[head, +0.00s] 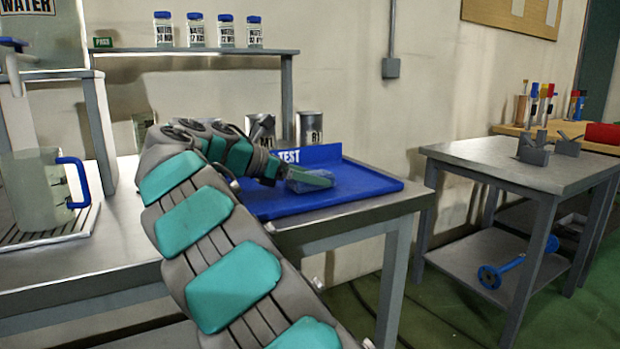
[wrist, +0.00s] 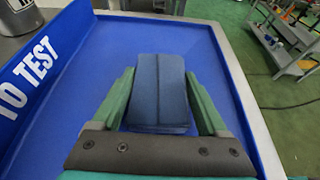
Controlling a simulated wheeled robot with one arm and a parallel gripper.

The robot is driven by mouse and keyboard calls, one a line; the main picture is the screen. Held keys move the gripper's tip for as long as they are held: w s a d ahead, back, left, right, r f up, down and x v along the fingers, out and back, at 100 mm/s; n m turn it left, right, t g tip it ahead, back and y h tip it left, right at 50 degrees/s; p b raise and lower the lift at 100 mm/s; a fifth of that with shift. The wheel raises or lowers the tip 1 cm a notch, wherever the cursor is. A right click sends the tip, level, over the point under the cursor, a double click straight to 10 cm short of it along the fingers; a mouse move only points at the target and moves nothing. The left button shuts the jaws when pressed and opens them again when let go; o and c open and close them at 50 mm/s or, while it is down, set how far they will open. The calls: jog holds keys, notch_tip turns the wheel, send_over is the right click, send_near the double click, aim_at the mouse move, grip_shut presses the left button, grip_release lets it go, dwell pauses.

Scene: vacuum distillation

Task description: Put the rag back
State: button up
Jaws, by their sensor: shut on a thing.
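My gripper (wrist: 158,113) is shut on the rag (wrist: 159,85), a folded dark blue block between its two green fingers in the wrist view. Below it is a blue tray (wrist: 205,45) with a raised back wall lettered "TO TEST". In the head view my gripper (head: 312,181) is over the middle of the same blue tray (head: 375,185), low above its surface. The rag shows there only as a small greyish piece (head: 310,175) between the fingers. I cannot tell whether the rag touches the tray.
Metal cans (head: 310,127) stand behind the tray wall. A clear water container with a blue handle (head: 72,182) stands on the left. A shelf (head: 200,51) holds several jars. A second grey table (head: 500,160) stands to the right, past a gap. The tray's right part is clear.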

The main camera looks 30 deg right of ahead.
jog(key=o, duration=1.4)
jog(key=shift+f, duration=0.1)
jog(key=p+v, duration=0.1)
jog(key=v, duration=0.8)
jog(key=shift+r+p, duration=0.2)
jog(key=shift+p, duration=0.1)
jog(key=shift+p+v, duration=0.95)
jog(key=shift+v, duration=0.1)
jog(key=shift+a+r+p, duration=0.15)
jog(key=shift+a+p, duration=0.25)
jog(key=shift+a, duration=0.05)
jog(key=shift+s, duration=0.15)
